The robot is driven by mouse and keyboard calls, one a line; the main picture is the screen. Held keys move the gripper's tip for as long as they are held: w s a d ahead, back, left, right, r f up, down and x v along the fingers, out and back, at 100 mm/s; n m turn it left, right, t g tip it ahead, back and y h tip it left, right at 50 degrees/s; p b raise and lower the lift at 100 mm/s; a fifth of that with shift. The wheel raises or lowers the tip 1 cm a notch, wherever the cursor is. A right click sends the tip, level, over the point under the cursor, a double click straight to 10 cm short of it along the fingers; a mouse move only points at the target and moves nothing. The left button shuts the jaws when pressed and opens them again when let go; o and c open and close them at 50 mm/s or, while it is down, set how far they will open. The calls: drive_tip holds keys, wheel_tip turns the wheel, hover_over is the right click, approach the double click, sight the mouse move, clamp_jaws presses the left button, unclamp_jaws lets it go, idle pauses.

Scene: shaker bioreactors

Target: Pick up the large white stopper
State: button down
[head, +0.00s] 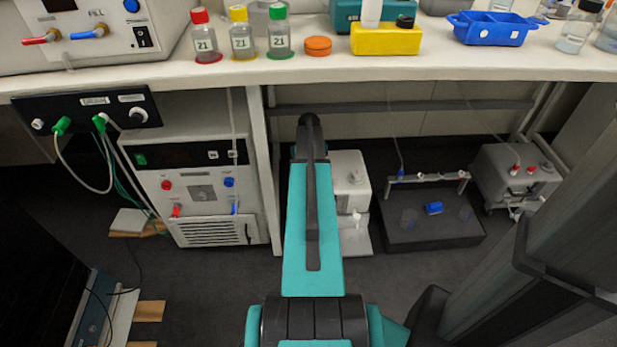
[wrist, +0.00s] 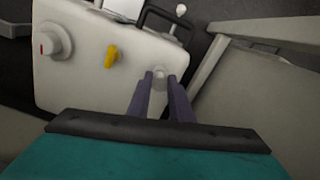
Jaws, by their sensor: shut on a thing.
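My gripper (wrist: 160,92) shows in the wrist view as two dark purple fingers, closed on a small pale, whitish piece (wrist: 160,77) between their tips. This piece looks like the large white stopper, but most of it is hidden by the fingers. It appears against or just in front of the lower right part of a white box-shaped device (wrist: 75,78); I cannot tell whether it is clear of that surface. In the head view my arm hides the gripper and the stopper.
The white device carries a yellow knob (wrist: 112,56), a round dial (wrist: 52,41) and a black handle (wrist: 168,22). In the head view, a bench (head: 400,70) with bottles overhangs. A white unit (head: 348,172) and a dark shaker platform (head: 430,232) stand beneath.

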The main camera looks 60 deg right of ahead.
wheel_tip(320, 180, up, 2)
drive_tip(key=shift+s+a+r+p, duration=0.15)
drive_tip(key=shift+r+p, duration=0.1)
drive_tip(key=shift+p, duration=0.05)
drive_tip(key=s+a+r+p, duration=0.1)
drive_tip(key=s+a+p, duration=0.1)
drive_tip(key=s+a, duration=0.8)
drive_tip(key=shift+s+a, duration=0.35)
drive_tip(key=shift+s, duration=0.35)
drive_tip(key=shift+s, duration=0.1)
